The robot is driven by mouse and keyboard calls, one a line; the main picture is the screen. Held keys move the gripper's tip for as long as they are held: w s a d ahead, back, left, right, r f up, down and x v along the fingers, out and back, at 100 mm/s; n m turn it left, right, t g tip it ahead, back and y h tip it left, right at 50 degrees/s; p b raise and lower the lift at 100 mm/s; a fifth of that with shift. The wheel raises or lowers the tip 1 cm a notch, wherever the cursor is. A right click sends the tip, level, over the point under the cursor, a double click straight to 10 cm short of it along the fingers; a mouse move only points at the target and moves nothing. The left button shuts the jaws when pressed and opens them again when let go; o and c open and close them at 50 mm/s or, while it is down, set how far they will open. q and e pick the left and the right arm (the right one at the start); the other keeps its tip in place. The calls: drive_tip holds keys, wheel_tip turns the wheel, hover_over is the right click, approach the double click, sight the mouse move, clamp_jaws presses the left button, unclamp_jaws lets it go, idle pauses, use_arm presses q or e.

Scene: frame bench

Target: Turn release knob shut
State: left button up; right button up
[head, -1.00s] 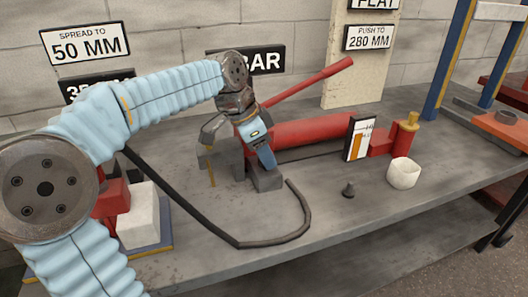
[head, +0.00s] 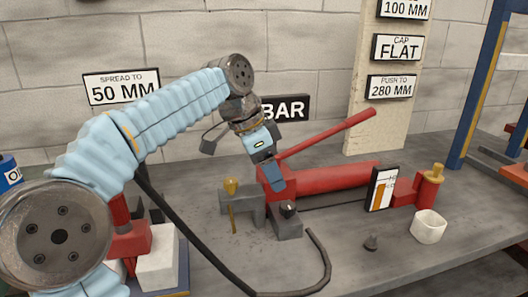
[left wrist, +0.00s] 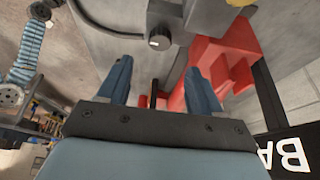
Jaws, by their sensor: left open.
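The release knob (head: 288,209) is a small black knob with a pale mark, on a grey block at the near left end of the red hand pump (head: 335,186). In the left wrist view the knob (left wrist: 160,38) is seen past the fingertips, between their lines. My left gripper (head: 276,184) is open and empty, pointing down just above and behind the knob, apart from it. Its two blue fingers also show spread in the left wrist view (left wrist: 158,76). My right gripper cannot be made out.
A yellow-topped fitting (head: 231,187) stands left of the knob. A black hose (head: 322,262) loops in front. The red pump lever (head: 335,135) slants up right.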

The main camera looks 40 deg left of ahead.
use_arm(q)
drive_tip(key=v, duration=0.4)
drive_tip(key=shift+s+a+r, duration=0.1)
drive_tip(key=shift+r, duration=0.15)
